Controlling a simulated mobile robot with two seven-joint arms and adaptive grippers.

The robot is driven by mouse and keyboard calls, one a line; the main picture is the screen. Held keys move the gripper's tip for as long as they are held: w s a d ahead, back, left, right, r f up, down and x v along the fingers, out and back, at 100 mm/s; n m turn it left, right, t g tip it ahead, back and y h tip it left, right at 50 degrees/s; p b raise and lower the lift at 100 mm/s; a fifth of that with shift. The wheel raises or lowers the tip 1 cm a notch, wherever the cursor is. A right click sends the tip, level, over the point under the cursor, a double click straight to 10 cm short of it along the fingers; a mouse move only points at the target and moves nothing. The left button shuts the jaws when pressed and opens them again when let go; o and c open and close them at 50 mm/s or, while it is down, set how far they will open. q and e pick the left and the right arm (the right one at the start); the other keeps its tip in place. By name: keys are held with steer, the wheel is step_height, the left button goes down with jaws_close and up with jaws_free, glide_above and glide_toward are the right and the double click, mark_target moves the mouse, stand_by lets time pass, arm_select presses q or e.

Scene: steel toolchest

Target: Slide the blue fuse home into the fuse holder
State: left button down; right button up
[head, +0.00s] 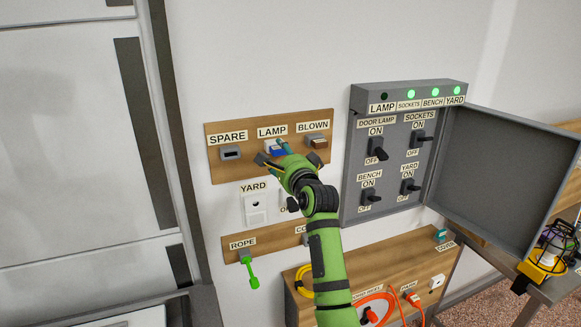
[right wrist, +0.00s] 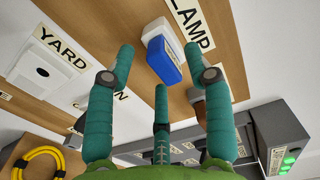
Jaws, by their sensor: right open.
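The blue fuse (right wrist: 167,62) sits at the mouth of the white fuse holder (right wrist: 156,30) under the LAMP label, with its blue body sticking out. How deep it sits I cannot tell. In the head view the fuse (head: 272,149) is partly hidden by my right gripper (head: 276,155). The right gripper is open in front of the holder. In the right wrist view its fingers stand apart, one on each side of the fuse and one below, with gaps visible. My left gripper is not in view.
The wooden board (head: 222,171) also carries a SPARE holder (head: 231,153) and a BLOWN holder (head: 317,141). A grey switch panel (head: 392,150) with its door (head: 495,165) open stands to the right. Its LAMP light is dark; three others glow green. A green pull (head: 253,272) hangs below.

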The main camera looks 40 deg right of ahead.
steer(key=v, duration=1.1)
stand_by(0.5)
